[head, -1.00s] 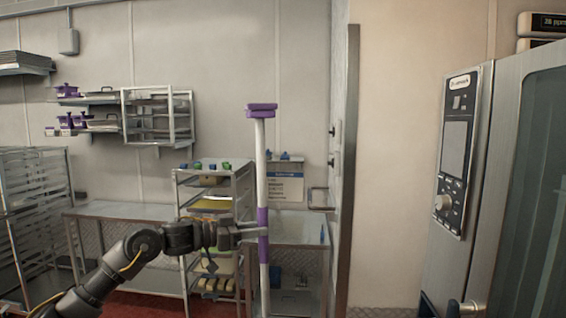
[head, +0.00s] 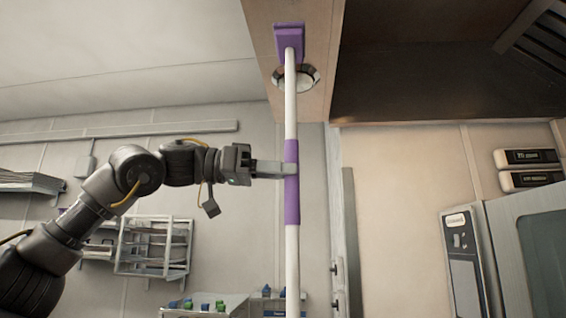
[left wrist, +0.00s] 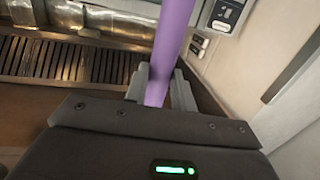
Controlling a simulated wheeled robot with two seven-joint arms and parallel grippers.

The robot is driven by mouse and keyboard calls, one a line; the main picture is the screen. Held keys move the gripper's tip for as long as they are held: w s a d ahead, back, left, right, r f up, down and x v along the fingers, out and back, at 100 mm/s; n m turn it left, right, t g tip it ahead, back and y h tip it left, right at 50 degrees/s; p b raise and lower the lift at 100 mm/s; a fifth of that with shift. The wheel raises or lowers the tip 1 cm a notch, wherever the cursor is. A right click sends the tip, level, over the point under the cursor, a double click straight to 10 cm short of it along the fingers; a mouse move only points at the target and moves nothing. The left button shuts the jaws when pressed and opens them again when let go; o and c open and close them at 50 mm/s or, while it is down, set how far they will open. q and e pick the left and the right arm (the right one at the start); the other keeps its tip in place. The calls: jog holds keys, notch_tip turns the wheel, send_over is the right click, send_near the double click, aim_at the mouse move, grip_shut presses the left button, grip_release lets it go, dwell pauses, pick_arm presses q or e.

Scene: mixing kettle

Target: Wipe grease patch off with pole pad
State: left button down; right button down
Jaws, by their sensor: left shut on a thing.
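My left gripper (head: 287,171) is shut on the purple grip sleeve (head: 291,205) of the white pole (head: 291,113), which stands about upright. The left wrist view shows the purple sleeve (left wrist: 172,45) between the fingers. The purple pad (head: 289,42) is at the pole's top and shows in front of a tan overhead panel (head: 262,50). I cannot tell whether the pad touches the panel. I cannot make out a grease patch; the pad and pole cover part of the panel. My right gripper is not in view.
A round metal-rimmed fitting (head: 312,77) sits in the panel behind the pole. A dark hood recess (head: 430,70) lies to the right. A steel oven (head: 475,260) stands at the lower right. A wire wall rack (head: 150,250) hangs at the lower left.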

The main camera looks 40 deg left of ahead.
pick_arm(q)
jog(key=shift+s+d+r, duration=0.15)
jog(key=shift+d+r, duration=0.3)
jog(key=shift+r, duration=0.2)
